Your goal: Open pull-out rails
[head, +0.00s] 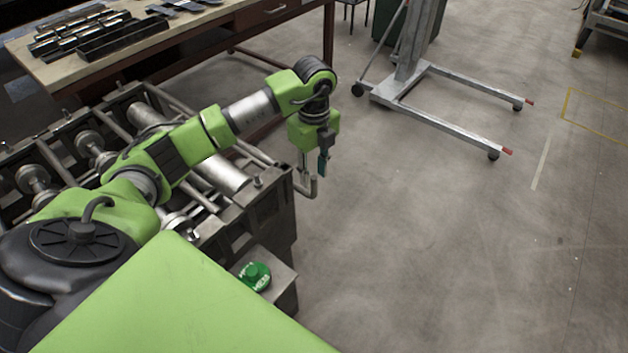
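The duct-forming machine (277,231) is a dark metal frame with shiny rollers on the left. A bent metal bar (308,186), perhaps a rail end or handle, sticks out at its far right corner. My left gripper (322,166) points down right beside the upper part of this bar. Its fingers are small and seen edge-on, so I cannot tell whether they are open or shut, or whether they touch the bar. The rails inside the machine are partly hidden by my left arm. My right gripper is out of view.
A workbench (175,30) with dark metal parts stands behind. A wheeled lift stand (420,85) is at the back. The concrete floor to the right is clear.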

